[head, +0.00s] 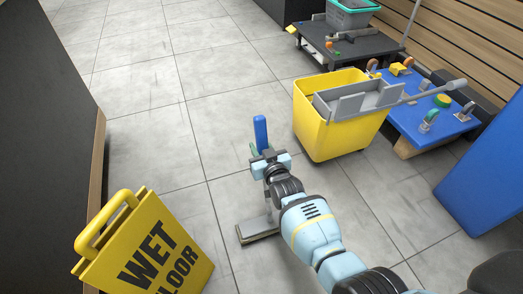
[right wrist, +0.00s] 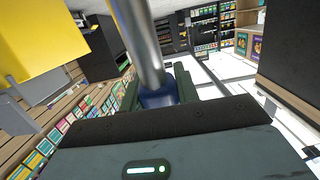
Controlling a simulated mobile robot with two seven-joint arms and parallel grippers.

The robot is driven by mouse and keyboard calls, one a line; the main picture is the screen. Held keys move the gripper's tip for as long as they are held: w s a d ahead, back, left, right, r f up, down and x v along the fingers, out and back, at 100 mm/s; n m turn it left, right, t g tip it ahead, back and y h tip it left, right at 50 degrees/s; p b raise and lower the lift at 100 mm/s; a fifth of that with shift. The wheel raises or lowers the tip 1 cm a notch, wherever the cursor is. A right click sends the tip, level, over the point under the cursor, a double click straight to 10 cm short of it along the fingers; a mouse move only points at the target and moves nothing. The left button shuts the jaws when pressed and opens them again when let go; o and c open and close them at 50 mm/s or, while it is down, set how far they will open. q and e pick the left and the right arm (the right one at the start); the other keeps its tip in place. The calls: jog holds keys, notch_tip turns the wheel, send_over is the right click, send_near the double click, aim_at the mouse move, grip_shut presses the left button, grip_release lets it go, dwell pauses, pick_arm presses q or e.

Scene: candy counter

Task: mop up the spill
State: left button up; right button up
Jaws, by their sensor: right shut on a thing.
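My right gripper (head: 262,156) comes in from the lower right and is shut on the mop's handle, just below its blue grip (head: 260,132). The mop's flat grey head (head: 257,229) is down at the floor beside my forearm, left of it. In the right wrist view the metal pole (right wrist: 143,45) rises from a blue part (right wrist: 160,98) between the fingers. I cannot make out a spill on the mottled grey tiles; my arm hides some floor. My left gripper is not in view.
A yellow mop bucket (head: 325,141) with a grey wringer stands right of the gripper. A yellow wet floor sign (head: 150,250) stands at lower left. A blue board (head: 408,120) with fittings and a dark platform (head: 350,45) line the right. Tiles ahead are clear.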

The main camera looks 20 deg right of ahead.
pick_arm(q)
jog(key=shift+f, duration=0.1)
pick_arm(e)
jog(key=shift+w+r, duration=0.1)
pick_arm(q)
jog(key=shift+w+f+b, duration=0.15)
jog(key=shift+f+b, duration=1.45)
jog(key=shift+b, duration=0.8)
pick_arm(e)
jog(key=shift+w+a, duration=0.15)
jog(key=shift+w, duration=2.75)
